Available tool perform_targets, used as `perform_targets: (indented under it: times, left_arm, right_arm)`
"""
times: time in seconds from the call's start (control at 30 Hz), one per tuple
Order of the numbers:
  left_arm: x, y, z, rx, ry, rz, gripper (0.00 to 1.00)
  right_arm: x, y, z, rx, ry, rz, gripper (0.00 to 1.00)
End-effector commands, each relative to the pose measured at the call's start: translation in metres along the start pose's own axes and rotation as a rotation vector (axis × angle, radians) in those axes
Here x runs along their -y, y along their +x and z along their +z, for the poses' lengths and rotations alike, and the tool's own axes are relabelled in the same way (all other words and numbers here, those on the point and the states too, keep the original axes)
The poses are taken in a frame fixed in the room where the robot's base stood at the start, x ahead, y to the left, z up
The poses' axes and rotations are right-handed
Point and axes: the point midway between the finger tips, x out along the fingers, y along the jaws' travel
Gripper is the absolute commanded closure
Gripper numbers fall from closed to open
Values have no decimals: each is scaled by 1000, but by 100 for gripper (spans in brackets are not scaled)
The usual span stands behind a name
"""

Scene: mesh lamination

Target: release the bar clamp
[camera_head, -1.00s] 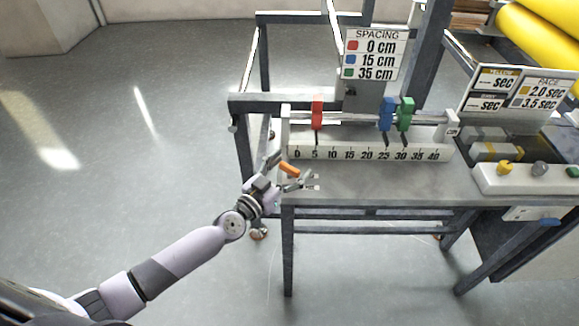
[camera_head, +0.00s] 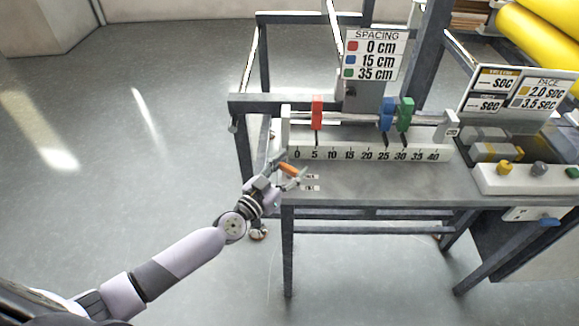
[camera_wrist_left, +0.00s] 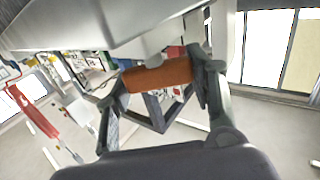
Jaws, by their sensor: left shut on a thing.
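An orange bar-shaped handle (camera_head: 288,169) sits at the near left corner of the bench, just in front of the white scale. My left gripper (camera_head: 284,172) is at this handle. In the left wrist view the orange handle (camera_wrist_left: 158,75) lies across between the two fingers of my left gripper (camera_wrist_left: 160,80), and the gripper is shut on it. A long rail (camera_head: 350,119) runs behind the scale and carries red (camera_head: 317,112), blue (camera_head: 386,114) and green (camera_head: 405,114) sliders. I cannot tell how the handle joins the clamp. My right gripper is not in view.
The white scale (camera_head: 365,153) is marked 0 to 40. A spacing sign (camera_head: 373,55) stands behind the rail. At the right are a button panel (camera_head: 520,180), a timing sign (camera_head: 515,90) and yellow rolls (camera_head: 545,40). The bench top (camera_head: 400,182) in front of the scale is clear.

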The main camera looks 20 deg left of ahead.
Motion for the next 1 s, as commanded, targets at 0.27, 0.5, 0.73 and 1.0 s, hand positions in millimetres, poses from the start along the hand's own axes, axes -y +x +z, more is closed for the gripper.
perform_targets:
  times: [0.27,0.5,0.73,1.0]
  left_arm:
    - [-2,0,-7,5,-6,-98,77]
    - [-3,0,-7,6,-9,-270,77]
    - [-3,0,-2,6,-8,-438,77]
    - [-2,0,0,4,-6,-574,77]
  right_arm:
    - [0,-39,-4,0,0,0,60]
    - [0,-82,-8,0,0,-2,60]
    - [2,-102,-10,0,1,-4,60]
    - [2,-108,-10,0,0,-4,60]
